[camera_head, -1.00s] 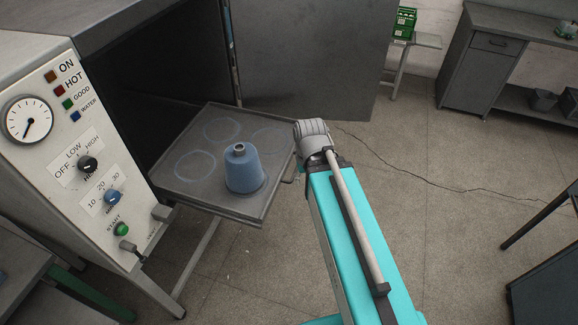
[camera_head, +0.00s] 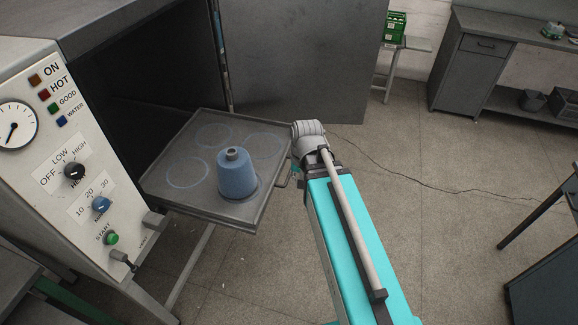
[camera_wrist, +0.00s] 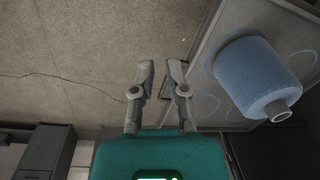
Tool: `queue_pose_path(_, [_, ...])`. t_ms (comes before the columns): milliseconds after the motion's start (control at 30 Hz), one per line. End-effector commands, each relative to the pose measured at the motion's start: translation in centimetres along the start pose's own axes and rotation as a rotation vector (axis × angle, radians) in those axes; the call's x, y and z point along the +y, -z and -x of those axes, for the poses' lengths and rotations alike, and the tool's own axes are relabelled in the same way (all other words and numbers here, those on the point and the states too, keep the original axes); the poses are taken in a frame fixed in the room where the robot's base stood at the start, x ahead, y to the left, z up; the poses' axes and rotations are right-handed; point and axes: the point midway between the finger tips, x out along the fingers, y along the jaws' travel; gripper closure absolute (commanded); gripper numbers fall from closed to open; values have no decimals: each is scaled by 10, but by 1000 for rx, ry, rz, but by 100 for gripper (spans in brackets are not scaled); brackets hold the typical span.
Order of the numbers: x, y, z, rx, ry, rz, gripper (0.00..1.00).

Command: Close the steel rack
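The steel rack (camera_head: 215,209) is a flat grey tray drawn out of the open dark chamber. It has several pale blue rings marked on it, and a blue yarn cone (camera_head: 237,178) stands upright on the ring nearest its front. A small handle (camera_head: 284,178) sticks out from the rack's front edge. The rack (camera_wrist: 208,48) and cone (camera_wrist: 258,78) also show at right in the wrist view. My gripper (camera_wrist: 161,68) has its two fingers apart, beside the rack's front edge, with a thin part of the handle seemingly between them. My arm mostly hides the gripper in the head view.
The control panel (camera_head: 75,150) with gauge, knobs and buttons stands left of the rack. The chamber's grey door (camera_head: 305,60) stands open behind it. A small table with a green crate (camera_head: 394,28) and a grey workbench (camera_head: 470,75) are farther back.

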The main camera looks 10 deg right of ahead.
Motion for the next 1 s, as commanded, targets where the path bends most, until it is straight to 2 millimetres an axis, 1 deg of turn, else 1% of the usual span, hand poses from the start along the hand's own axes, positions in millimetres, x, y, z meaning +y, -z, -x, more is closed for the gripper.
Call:
queue_pose_path(33, [1, 13, -14, 1, 24, -65, 100])
queue_pose_path(200, [1, 50, -41, -9, 133, -342, 100])
queue_pose_path(400, [5, 96, -68, -52, 267, -687, 100])
queue_pose_path(567, [12, 133, -86, -112, 371, -960, 100])
queue_pose_path(800, [30, 189, -110, -245, 523, -1361, 100])
queue_pose_path(900, [39, 210, -117, -312, 579, -1511, 100])
queue_pose_path(1000, [46, 227, -121, -374, 622, -1630, 100])
